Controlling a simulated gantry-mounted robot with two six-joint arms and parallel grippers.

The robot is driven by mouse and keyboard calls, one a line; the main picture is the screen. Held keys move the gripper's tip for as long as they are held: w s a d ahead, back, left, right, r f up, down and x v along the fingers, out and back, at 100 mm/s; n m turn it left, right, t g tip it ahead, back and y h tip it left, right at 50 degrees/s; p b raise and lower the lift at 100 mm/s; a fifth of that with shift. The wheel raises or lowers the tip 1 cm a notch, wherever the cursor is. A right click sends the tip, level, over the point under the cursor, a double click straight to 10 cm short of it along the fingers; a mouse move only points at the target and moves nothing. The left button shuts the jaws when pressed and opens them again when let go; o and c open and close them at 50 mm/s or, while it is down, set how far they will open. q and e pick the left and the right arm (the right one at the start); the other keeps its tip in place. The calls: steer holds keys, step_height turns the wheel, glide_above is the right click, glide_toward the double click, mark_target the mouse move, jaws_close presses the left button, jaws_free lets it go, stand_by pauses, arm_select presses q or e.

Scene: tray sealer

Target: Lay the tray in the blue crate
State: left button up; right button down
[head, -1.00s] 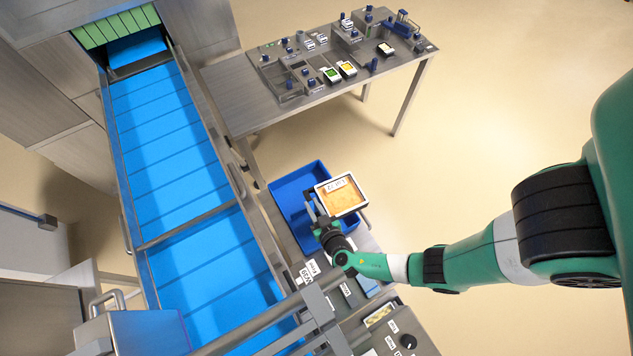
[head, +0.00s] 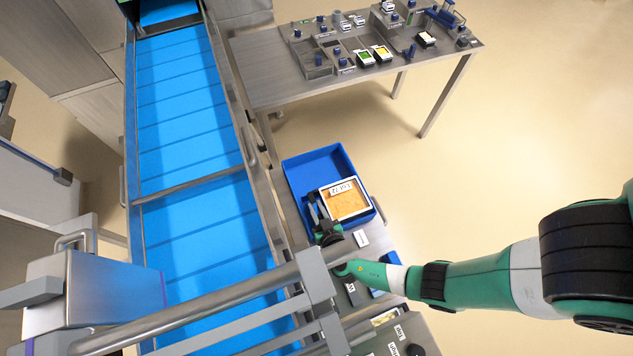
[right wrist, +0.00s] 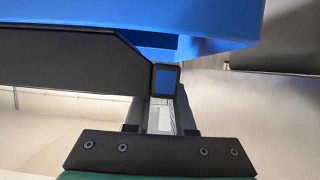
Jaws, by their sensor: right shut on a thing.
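The tray (head: 348,200) has a white rim, orange contents and a label on its top. It lies over the front right part of the blue crate (head: 312,163), roughly level. In the head view it appears down within the crate's walls; I cannot tell whether it touches the floor. My right gripper (head: 316,204) is shut on the tray's left side, at the crate's front. The right wrist view shows the dark gripper parts (right wrist: 164,80) close up, with the blue crate (right wrist: 215,20) behind them. My left gripper is not in view.
A blue conveyor (head: 190,130) with metal rails runs along the crate's left. A steel table (head: 265,75) with small trays and fixtures stands behind. A metal bar (head: 220,300) crosses the front. The crate's back left part is empty.

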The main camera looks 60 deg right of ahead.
step_height(320, 180, down, 4)
steer(key=b, duration=0.3)
steer(key=shift+f, duration=0.25)
steer(key=shift+f+b, duration=0.6)
steer(key=shift+b, duration=0.25)
steer(key=shift+r+b, duration=0.15)
steer(key=shift+b, duration=0.3)
steer(key=c, duration=0.7)
jaws_free()
steer(key=c, duration=0.3)
steer(key=shift+r, duration=0.1)
